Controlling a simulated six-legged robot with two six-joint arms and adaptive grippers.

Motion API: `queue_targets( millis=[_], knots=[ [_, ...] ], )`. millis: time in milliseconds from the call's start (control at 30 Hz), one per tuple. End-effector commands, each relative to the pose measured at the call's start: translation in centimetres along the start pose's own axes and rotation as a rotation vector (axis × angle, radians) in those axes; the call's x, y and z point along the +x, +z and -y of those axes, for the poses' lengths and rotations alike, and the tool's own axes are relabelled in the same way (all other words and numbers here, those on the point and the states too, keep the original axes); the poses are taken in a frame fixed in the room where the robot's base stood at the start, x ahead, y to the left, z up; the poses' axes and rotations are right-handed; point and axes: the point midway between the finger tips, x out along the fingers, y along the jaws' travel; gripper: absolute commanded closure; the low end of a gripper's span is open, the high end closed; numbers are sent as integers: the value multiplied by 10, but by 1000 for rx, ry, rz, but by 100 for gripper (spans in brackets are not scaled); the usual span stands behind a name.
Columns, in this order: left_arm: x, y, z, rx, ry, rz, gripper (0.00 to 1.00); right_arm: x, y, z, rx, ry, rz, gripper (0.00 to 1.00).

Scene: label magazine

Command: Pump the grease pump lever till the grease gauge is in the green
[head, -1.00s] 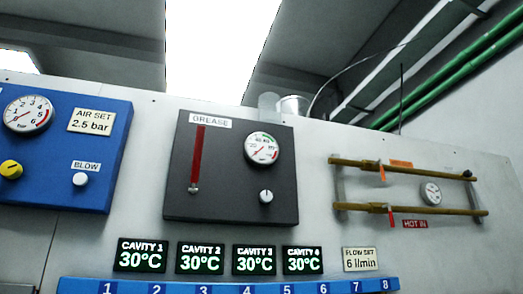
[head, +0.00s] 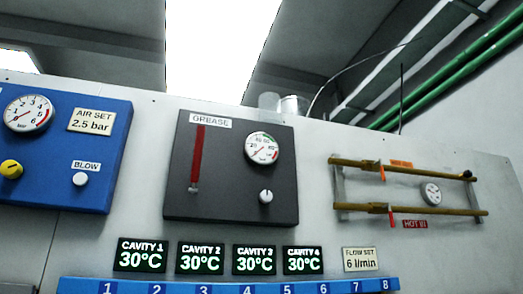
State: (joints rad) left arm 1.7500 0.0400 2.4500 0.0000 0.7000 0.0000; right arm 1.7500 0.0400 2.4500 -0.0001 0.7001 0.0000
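A dark grey panel (head: 230,190) labelled GREASE is mounted on the wall in the middle of the head view. Its red lever (head: 197,157) stands upright on the left, with a small pale pivot at its lower end. The round white grease gauge (head: 262,148) is at the upper right, with a green band at the top and red at the right. Its needle seems to point to the lower left, near the low end, though it is small. A white knob (head: 266,197) sits below the gauge. Neither of my grippers is in view.
A blue panel (head: 75,125) with an air gauge (head: 28,113), a yellow knob (head: 11,169) and a white knob is at left. Brass pipes (head: 400,170) with orange and red handles are at right. Cavity displays (head: 200,257) and a blue numbered strip (head: 230,287) lie below.

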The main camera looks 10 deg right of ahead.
Motion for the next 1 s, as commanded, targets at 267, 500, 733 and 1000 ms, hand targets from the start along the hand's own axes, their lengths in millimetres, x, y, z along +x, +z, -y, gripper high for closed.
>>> queue_targets(
  millis=[267,500,733,1000],
  knots=[
    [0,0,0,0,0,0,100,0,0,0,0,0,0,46],
    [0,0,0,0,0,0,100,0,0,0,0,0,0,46],
    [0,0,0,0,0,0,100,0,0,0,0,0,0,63],
    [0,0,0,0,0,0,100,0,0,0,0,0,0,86]
  ],
)
